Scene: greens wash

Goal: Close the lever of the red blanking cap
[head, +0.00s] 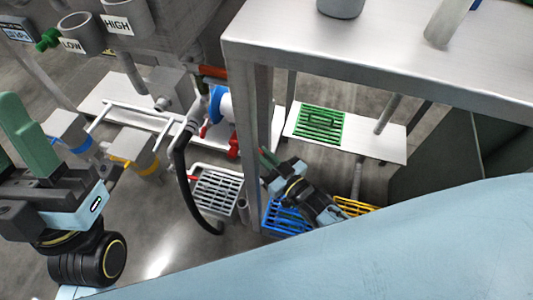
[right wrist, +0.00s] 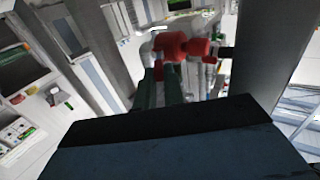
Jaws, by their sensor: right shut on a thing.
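The red blanking cap shows in the right wrist view (right wrist: 174,46), just beyond my right gripper's fingertips. In the head view, red lever-like parts (head: 233,147) sit below a white fitting with a blue ring (head: 216,104), left of the table leg. My right gripper (head: 266,158) reaches in beside that leg, its green fingers pointing at the red parts. In the right wrist view the right gripper (right wrist: 162,76) is shut on a red part, which looks like the lever; the contact itself is partly hidden. My left gripper (head: 28,135) is at the far left, away from the cap.
A steel table (head: 390,60) stands over the right side, its leg (head: 250,140) close to my right gripper. Green (head: 318,124), blue (head: 286,217), white (head: 216,192) and yellow (head: 355,207) grates lie around. A black hose (head: 185,185) hangs below the fittings.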

